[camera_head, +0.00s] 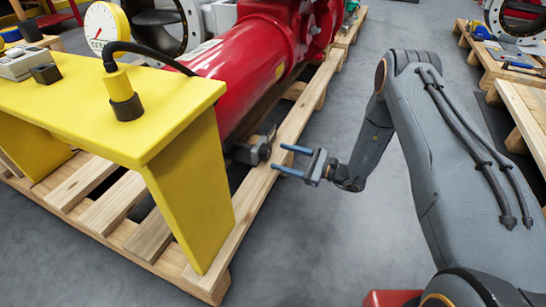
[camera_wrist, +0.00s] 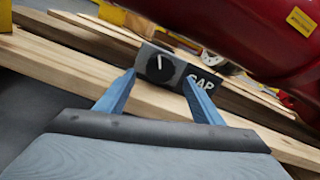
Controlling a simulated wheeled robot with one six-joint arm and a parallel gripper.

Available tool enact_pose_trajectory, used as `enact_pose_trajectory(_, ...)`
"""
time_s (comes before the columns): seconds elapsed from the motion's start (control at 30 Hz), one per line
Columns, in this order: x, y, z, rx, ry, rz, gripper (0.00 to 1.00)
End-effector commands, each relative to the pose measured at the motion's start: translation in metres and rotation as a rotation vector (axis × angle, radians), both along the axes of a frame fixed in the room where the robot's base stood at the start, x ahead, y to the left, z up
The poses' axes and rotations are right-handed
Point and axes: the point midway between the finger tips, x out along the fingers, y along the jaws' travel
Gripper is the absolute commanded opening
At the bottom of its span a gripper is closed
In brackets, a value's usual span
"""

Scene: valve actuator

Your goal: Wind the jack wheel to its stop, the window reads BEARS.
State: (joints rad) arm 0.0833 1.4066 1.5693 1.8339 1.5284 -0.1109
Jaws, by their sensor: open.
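The jack is a small dark grey block (camera_head: 258,151) under the red actuator, by the pallet's edge board. In the wrist view its face carries a round black jack wheel (camera_wrist: 159,68) with a white pointer mark tilted up to the left. Right of the wheel, the window (camera_wrist: 203,84) reads GAP, partly covered by my right finger. My gripper (camera_head: 279,158) is open and empty, with its blue fingers pointing at the jack. In the wrist view, my fingertips (camera_wrist: 160,76) flank the wheel. The head view shows a small space between the tips and the block.
The red actuator body (camera_head: 255,62) hangs above the jack. A yellow stand (camera_head: 185,190) is left of it on the wooden pallet (camera_head: 285,128). A gauge (camera_head: 104,28) stands behind. Bare grey floor (camera_head: 285,240) lies right of the pallet, with other pallets (camera_head: 525,110) further right.

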Motion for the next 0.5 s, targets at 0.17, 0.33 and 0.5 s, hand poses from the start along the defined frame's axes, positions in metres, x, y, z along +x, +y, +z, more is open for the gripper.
enact_pose_trajectory(0.17,0.009,0.026,-0.002,0.000,-0.001,0.003,0.61)
enact_pose_trajectory(0.33,0.014,0.039,-0.001,-0.001,0.000,0.002,0.61)
enact_pose_trajectory(0.5,0.015,0.041,0.000,-0.001,0.000,0.001,0.61)
